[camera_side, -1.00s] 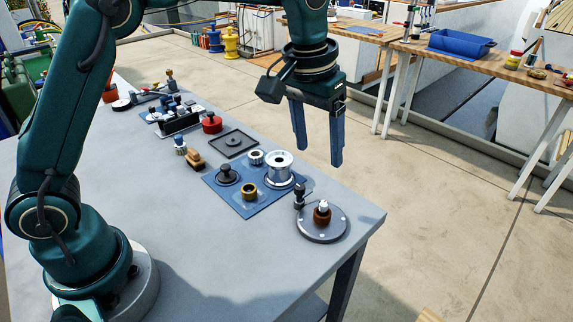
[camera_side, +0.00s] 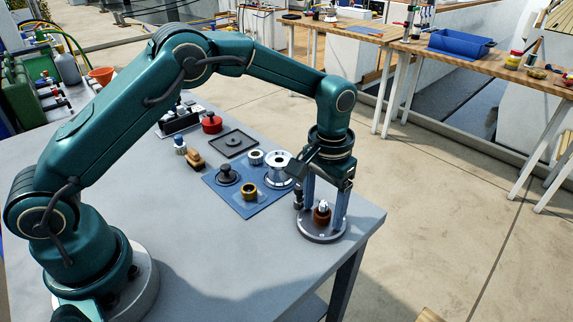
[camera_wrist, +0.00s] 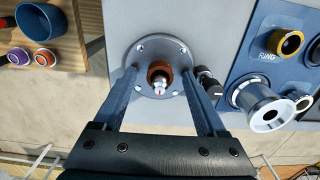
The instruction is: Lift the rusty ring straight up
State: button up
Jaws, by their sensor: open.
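The rusty ring (camera_side: 321,215) is brown and sits around a pale metal post (camera_side: 323,204) in the middle of a round grey base plate (camera_side: 318,236) near the table's right end. In the wrist view the rusty ring (camera_wrist: 160,71) shows around the post, partly hidden by the post's top. My gripper (camera_side: 325,222) points down over the plate, one finger on each side of the ring. In the wrist view my gripper (camera_wrist: 163,82) is open, with gaps between both fingers and the ring.
The table's front right edge is near.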

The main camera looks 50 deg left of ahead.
grip_shut()
notch_tip(320, 180, up, 10)
jog(key=shift+r, duration=0.1)
dwell(0.5)
